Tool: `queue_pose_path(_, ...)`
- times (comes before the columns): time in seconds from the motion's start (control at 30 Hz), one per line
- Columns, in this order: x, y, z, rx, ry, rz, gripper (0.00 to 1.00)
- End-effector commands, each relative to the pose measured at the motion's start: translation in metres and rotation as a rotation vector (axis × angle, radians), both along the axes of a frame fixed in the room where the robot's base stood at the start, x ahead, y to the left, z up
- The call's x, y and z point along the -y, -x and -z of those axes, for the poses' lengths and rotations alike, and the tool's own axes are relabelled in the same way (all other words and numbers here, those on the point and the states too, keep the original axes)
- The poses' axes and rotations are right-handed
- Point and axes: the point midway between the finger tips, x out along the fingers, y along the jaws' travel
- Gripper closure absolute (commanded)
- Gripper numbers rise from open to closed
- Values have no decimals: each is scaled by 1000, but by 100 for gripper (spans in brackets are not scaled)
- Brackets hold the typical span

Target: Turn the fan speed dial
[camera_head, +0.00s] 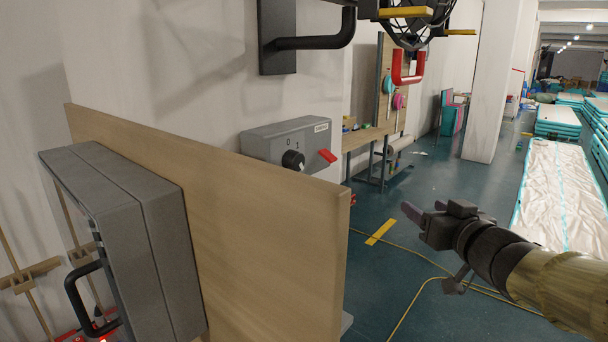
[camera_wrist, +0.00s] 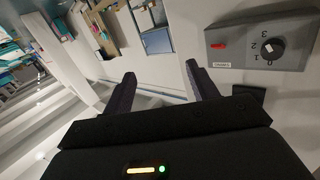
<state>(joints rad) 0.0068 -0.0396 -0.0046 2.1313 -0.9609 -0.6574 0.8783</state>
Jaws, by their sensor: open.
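The fan speed dial (camera_head: 293,160) is a round black knob on a grey control box (camera_head: 270,138) fixed to the wall, behind a wooden panel. Marks 0 and 1 show above the knob. A red switch (camera_head: 327,155) sits beside the dial on the same box. In the wrist view the dial (camera_wrist: 272,48) shows at the upper right with marks 0 to 3 around it, beyond the fingers. My gripper (camera_head: 422,212) is to the right of the box and lower in the head view, open and empty. Its fingers (camera_wrist: 160,88) stand apart in the wrist view, not touching the dial.
The wooden panel (camera_head: 240,220) stands out in front of the box, with a grey cabinet (camera_head: 125,230) on its near side. A workbench (camera_head: 365,138) stands behind. The green floor (camera_head: 400,265) around my gripper is mostly clear.

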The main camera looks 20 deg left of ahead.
Motion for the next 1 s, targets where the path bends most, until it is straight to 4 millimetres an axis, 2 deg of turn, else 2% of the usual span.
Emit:
queue_pose_path(0.1, -39, 21, -38, 96, -46, -243, 42)
queue_pose_path(0.2, -64, 47, -56, 109, -61, -429, 42)
queue_pose_path(0.3, -77, 67, -63, 93, -58, -553, 42)
queue_pose_path(0.4, -82, 76, -66, 80, -53, -605, 42)
queue_pose_path(0.77, -84, 76, -66, 76, -54, -612, 42)
queue_pose_path(1.0, -105, 66, -67, 74, -55, -614, 42)
